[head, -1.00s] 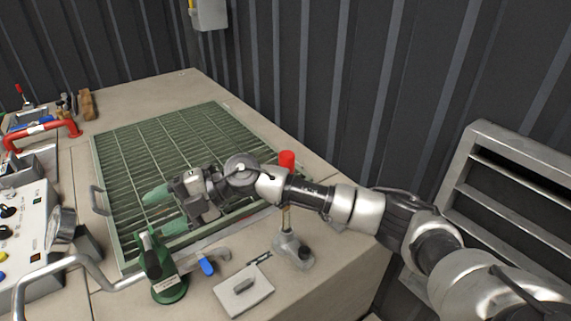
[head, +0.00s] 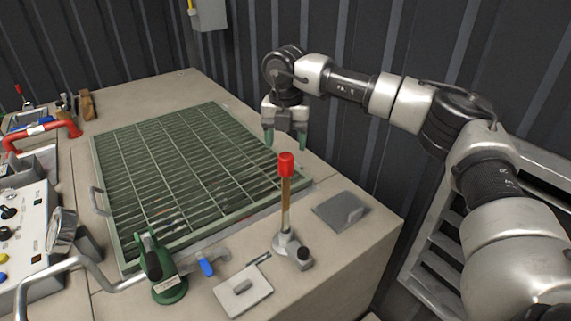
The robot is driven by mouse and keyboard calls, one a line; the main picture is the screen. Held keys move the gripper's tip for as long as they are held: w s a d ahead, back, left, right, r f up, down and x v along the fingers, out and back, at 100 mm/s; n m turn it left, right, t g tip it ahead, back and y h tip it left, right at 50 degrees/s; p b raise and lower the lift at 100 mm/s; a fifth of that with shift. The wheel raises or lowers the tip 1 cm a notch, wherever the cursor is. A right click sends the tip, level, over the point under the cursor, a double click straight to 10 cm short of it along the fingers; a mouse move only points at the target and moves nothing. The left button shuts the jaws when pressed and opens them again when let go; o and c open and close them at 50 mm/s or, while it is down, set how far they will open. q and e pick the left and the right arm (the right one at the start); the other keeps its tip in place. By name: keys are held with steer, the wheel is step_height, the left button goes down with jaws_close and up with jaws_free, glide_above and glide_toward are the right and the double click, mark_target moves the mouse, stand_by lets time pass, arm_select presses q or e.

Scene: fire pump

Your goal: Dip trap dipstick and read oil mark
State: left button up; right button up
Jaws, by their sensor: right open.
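The dipstick, by its look, is a brown rod (head: 284,205) with a red cap (head: 286,164), standing upright in a small grey metal fitting (head: 288,246) on the beige top. Its lower end is hidden in the fitting, and no oil mark can be made out. My right gripper (head: 285,140) is open and empty, its green fingertips pointing down. In the picture it is just above and behind the red cap, apart from it. My left gripper is not in view.
A grey cloth (head: 341,211) lies right of the rod. A white plate with a grip (head: 243,290), a green fitting (head: 166,275) and a blue-handled valve (head: 207,265) are in front. A green grating (head: 103,147) covers the middle. A corrugated wall (head: 365,45) stands behind.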

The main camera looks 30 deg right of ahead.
mark_target(286, 167)
step_height(286, 167, down, 8)
steer(key=shift+r+p, duration=0.1)
steer(key=shift+p, duration=0.8)
steer(key=shift+c, duration=0.3)
